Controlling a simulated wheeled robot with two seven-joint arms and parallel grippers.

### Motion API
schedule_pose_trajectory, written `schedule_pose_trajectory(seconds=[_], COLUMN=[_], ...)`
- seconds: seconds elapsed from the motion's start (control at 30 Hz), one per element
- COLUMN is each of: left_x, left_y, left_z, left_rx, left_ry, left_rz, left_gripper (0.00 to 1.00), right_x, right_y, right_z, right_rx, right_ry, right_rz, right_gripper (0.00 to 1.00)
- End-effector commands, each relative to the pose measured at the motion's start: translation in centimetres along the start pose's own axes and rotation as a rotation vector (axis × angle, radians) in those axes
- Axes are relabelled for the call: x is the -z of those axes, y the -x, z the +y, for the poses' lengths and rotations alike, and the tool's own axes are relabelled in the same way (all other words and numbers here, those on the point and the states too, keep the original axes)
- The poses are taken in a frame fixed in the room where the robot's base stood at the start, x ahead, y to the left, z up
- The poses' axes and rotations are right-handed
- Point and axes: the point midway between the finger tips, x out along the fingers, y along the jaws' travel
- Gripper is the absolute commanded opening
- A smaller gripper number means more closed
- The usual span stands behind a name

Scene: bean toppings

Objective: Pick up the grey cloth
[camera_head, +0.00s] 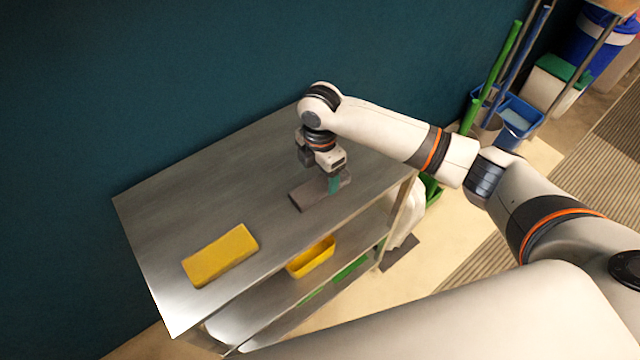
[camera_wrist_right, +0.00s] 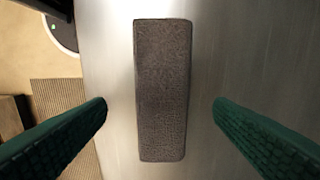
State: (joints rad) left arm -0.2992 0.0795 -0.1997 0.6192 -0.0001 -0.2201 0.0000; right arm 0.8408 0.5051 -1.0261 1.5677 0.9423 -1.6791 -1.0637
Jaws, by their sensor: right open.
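The grey cloth (camera_head: 307,196) is a flat, dark grey rectangle lying on the steel table (camera_head: 190,205). In the right wrist view the cloth (camera_wrist_right: 162,90) lies lengthwise in the middle of the picture. My right gripper (camera_head: 333,184) is over the far right end of the cloth and hides part of it. In the right wrist view its green fingers (camera_wrist_right: 160,115) are spread wide, one on each side of the cloth, with clear gaps and nothing held. I cannot tell its exact height above the cloth. My left gripper is not in view.
A yellow cloth (camera_head: 220,256) lies at the table's front left. A yellow container (camera_head: 311,257) sits on the shelf below. A dark teal wall (camera_head: 180,80) stands behind the table. Blue buckets (camera_head: 520,115) and a green pole (camera_head: 497,65) stand at the upper right. The table's left part is mostly clear.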

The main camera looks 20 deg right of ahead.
Motion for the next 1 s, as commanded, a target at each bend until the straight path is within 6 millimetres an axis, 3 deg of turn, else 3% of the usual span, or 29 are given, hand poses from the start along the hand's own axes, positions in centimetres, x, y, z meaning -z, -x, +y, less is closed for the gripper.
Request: schedule_pose_trajectory(seconds=[0.3,0.57,0.87,1.0], left_x=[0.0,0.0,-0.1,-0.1], left_y=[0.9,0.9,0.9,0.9], left_z=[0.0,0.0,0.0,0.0], left_rx=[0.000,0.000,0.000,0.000], left_ry=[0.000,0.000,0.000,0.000], left_rz=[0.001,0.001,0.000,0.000], left_gripper=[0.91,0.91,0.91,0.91], right_x=[0.2,0.3,0.3,0.3], right_y=[-4.2,-4.6,-4.6,-4.5], right_z=[-0.3,-0.3,-0.3,-0.3], right_rx=[-0.002,0.000,0.000,0.000], right_ry=[0.001,0.001,0.001,0.001], right_rz=[-0.001,0.000,0.000,0.000], right_gripper=[0.76,0.76,0.31,0.28])
